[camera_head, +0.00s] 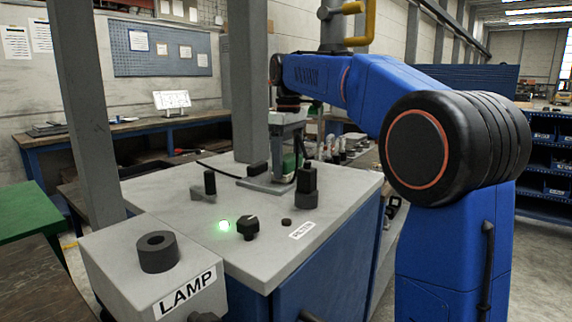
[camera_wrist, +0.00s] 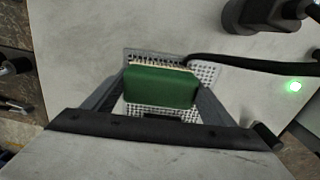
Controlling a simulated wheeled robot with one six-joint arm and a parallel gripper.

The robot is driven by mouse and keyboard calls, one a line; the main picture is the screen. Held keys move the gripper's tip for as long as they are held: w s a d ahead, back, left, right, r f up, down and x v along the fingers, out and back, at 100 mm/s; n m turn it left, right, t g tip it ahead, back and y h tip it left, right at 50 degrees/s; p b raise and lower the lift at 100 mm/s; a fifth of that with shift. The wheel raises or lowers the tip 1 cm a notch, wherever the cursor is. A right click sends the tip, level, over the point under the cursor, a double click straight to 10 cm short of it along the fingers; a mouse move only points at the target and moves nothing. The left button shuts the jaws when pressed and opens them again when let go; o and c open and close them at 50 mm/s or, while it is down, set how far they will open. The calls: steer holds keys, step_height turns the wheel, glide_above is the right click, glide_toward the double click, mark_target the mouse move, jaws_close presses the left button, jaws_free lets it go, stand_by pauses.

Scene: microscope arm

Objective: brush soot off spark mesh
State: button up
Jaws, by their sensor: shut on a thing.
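My gripper (camera_wrist: 160,82) is shut on a brush with a green block handle (camera_wrist: 160,88) and a row of pale bristles along its far edge. The spark mesh (camera_wrist: 206,74), a light perforated plate, lies under the brush on the grey bench top. The brush and fingers cover much of it. Whether the bristles touch the mesh I cannot tell. No distinct soot shows on the visible part. In the head view my gripper (camera_head: 289,150) points down over the back of the bench, with the green brush (camera_head: 290,164) partly hidden by the fingers.
A black cable (camera_wrist: 250,65) runs right from the mesh. A black post (camera_head: 306,186), a grey-black lever (camera_head: 208,186), a black knob (camera_head: 248,228) and a lit green lamp (camera_head: 224,225) stand on the bench top (camera_head: 255,260). A grey column (camera_head: 249,80) rises behind.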

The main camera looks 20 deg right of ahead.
steer(key=shift+w+d, duration=0.2)
steer(key=shift+d, duration=0.05)
steer(key=shift+s+a+f, duration=0.1)
steer(key=shift+s+a, duration=0.75)
steer(key=shift+a, duration=0.1)
steer(key=shift+a, duration=0.1)
steer(key=shift+s+a, duration=0.8)
steer(key=shift+a, duration=0.05)
